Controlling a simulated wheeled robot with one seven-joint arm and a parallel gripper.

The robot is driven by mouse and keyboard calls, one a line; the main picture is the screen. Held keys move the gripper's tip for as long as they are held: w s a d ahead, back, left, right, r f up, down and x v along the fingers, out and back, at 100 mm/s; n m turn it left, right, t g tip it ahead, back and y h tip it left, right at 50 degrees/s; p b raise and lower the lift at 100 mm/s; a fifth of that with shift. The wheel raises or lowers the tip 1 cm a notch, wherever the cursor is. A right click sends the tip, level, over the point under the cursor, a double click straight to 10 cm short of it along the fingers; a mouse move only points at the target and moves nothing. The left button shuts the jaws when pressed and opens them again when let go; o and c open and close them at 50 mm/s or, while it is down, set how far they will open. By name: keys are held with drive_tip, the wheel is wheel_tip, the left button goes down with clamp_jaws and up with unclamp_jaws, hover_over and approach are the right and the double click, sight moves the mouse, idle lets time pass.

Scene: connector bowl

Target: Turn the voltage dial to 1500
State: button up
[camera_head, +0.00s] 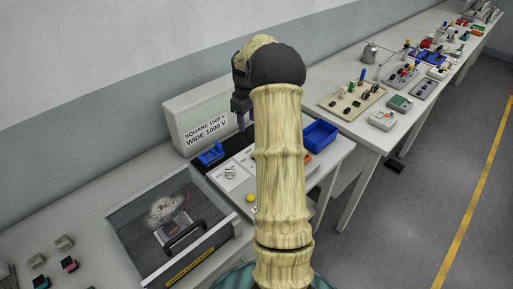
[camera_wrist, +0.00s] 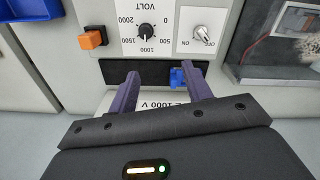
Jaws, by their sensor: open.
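The voltage dial (camera_wrist: 146,31) is a small black round knob on a pale panel marked VOLT, with numbers from 500 to 2000 legible around it. The panel appears inverted in the wrist view. I cannot tell exactly where the knob points. My gripper (camera_wrist: 163,80) is open and empty, with two purple fingers spread. The dial appears beyond the fingertips, apart from them. In the head view my gripper (camera_head: 241,106) is above the bench, in front of a sign box (camera_head: 203,122) reading SQUARE 1500 V, WIDE 1000 V. My arm hides part of the panel there.
An ON/OFF switch (camera_wrist: 204,33) sits beside the dial. An orange block (camera_wrist: 93,37), a blue bin (camera_wrist: 35,10) and a blue piece (camera_wrist: 180,78) are nearby. A clear-lidded box (camera_head: 172,222) with a dark handle stands left of the panel in the head view.

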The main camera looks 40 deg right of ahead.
drive_tip(key=d, duration=0.4)
drive_tip(key=shift+s, duration=0.15)
drive_tip(key=shift+f, duration=0.15)
wheel_tip(320, 180, down, 17)
drive_tip(key=p, duration=0.4)
drive_tip(key=shift+a, duration=0.1)
drive_tip(key=c, duration=1)
drive_tip(key=shift+o, duration=0.2)
